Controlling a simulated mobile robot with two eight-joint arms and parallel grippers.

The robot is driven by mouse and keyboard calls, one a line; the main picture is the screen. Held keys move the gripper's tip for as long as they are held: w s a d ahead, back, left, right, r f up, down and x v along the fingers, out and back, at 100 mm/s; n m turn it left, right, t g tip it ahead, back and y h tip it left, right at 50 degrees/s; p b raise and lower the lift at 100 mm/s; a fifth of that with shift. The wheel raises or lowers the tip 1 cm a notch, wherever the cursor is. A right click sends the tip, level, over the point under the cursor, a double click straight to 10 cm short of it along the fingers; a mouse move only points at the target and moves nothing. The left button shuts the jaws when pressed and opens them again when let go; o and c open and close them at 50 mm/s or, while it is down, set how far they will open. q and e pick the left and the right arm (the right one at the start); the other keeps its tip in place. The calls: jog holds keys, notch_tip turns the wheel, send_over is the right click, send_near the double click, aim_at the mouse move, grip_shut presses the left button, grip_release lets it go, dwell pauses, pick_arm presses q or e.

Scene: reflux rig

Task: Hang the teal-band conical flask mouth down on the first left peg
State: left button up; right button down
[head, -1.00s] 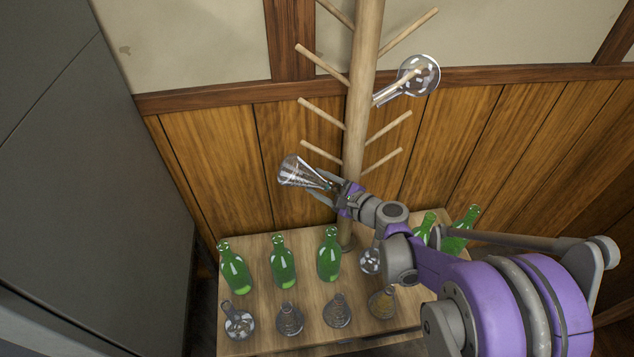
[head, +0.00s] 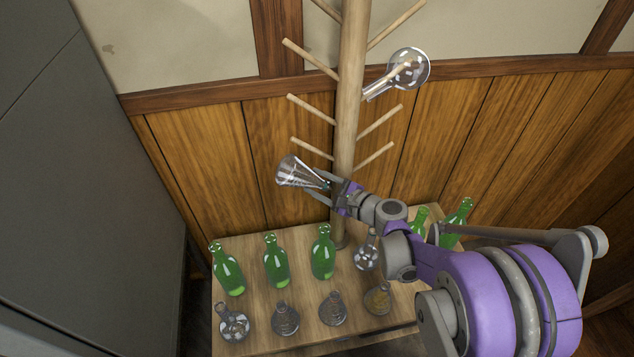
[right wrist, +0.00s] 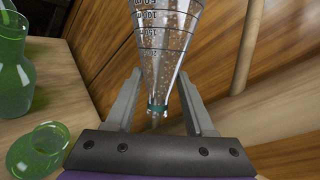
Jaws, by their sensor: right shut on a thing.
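The teal-band conical flask (head: 295,172) is clear glass, held tilted, its wide base up and left and its neck toward my right gripper (head: 328,190). In the right wrist view the flask (right wrist: 167,45) shows dark graduation marks, and its teal band (right wrist: 157,108) lies between the two fingers of my right gripper (right wrist: 160,106). The gripper is shut on the neck end. The lowest left peg (head: 313,148) on the wooden stand (head: 350,100) is bare, just above the flask in the head view; they look apart. My left gripper is not in view.
A round flask (head: 409,68) hangs on a right peg. Several green bottles (head: 276,262) and small flasks (head: 285,320) stand on the wooden table (head: 250,292) below. A grey cabinet (head: 90,190) is at left. The other left pegs (head: 312,110) are bare.

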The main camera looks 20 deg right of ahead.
jog(key=shift+c, duration=0.9)
grip_release()
jog(key=p+v, duration=0.1)
jog(key=v, duration=1)
jog(key=shift+p, duration=0.35)
jog(key=shift+a+f, duration=0.1)
jog(key=shift+f, duration=0.05)
